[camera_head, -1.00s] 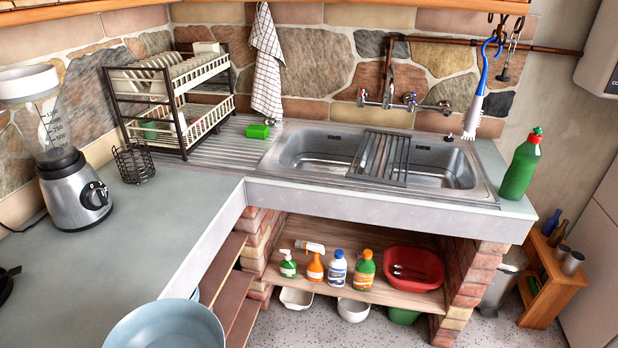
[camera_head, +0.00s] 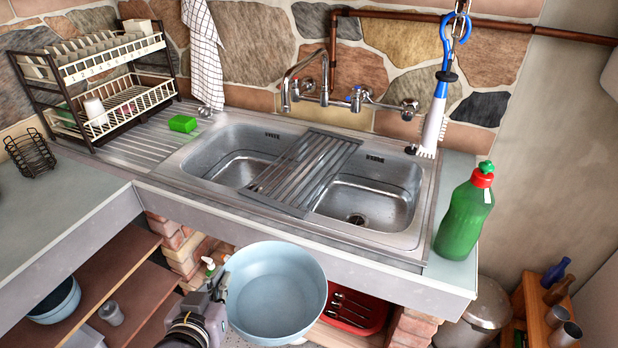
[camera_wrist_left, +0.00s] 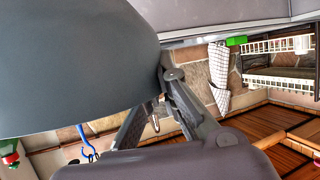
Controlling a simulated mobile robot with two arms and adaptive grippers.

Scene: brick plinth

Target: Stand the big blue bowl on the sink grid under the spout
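The big blue bowl (camera_head: 274,300) is light blue and upright, held in front of the counter's front edge. My left gripper (camera_head: 222,286) is shut on the left side of its rim. In the left wrist view, the gripper's fingers (camera_wrist_left: 163,95) meet the rim of the bowl (camera_wrist_left: 70,65), which looks dark grey there. The sink grid (camera_head: 308,168) is a dark slatted rack across the middle of the double sink. The spout (camera_head: 292,72) curves from the wall tap above the grid's back end. My right gripper is not in view.
A green bottle (camera_head: 465,215) stands at the counter's right end. A blue-handled brush (camera_head: 436,110) hangs by the sink's right back corner. A green sponge (camera_head: 183,124) and dish rack (camera_head: 105,85) are at left. The grid and both basins (camera_head: 372,200) are clear.

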